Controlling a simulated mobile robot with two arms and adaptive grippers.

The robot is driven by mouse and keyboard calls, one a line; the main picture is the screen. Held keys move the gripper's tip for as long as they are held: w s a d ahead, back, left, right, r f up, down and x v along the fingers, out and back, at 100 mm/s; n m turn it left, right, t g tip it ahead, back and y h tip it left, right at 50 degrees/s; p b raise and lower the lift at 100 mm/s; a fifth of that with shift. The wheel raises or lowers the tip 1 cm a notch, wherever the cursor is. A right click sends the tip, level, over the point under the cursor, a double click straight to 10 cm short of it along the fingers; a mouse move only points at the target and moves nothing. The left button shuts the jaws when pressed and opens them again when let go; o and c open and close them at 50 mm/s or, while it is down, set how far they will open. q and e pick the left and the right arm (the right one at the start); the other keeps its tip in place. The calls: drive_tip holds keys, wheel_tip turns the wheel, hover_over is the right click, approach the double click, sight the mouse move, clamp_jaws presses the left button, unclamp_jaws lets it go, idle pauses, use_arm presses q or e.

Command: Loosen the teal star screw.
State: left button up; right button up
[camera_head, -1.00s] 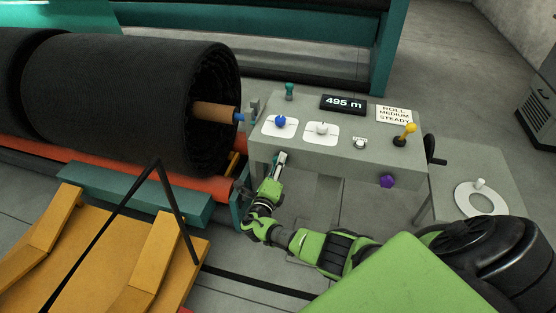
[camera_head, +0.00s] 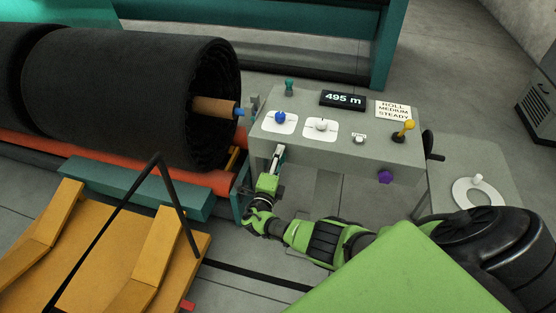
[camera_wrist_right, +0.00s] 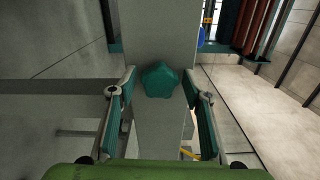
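The teal star screw (camera_wrist_right: 160,79) shows in the right wrist view as a star-shaped knob on a grey surface. My right gripper (camera_wrist_right: 159,86) is open, with one finger on each side of the screw near the fingertips. I see gaps between the screw and both fingers, and cannot tell how far it is in depth. In the head view my right gripper (camera_head: 278,154) is at the lower left front of the grey console (camera_head: 345,150). The star screw is not seen there, hidden by the gripper or the console. My left gripper is not in view.
A purple knob (camera_head: 386,177) sits on the console's front at right. The top carries a blue knob (camera_head: 280,118), a white knob (camera_head: 321,124), a yellow lever (camera_head: 405,129) and a teal knob (camera_head: 289,86). A black netting roll (camera_head: 130,95) stands left.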

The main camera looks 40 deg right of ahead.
drive_tip(key=shift+a, duration=0.1)
drive_tip(key=p+v, duration=0.1)
drive_tip(key=v, duration=0.2)
drive_tip(key=shift+p, duration=0.3)
drive_tip(key=m+b, duration=0.6)
drive_tip(key=m, duration=1.1)
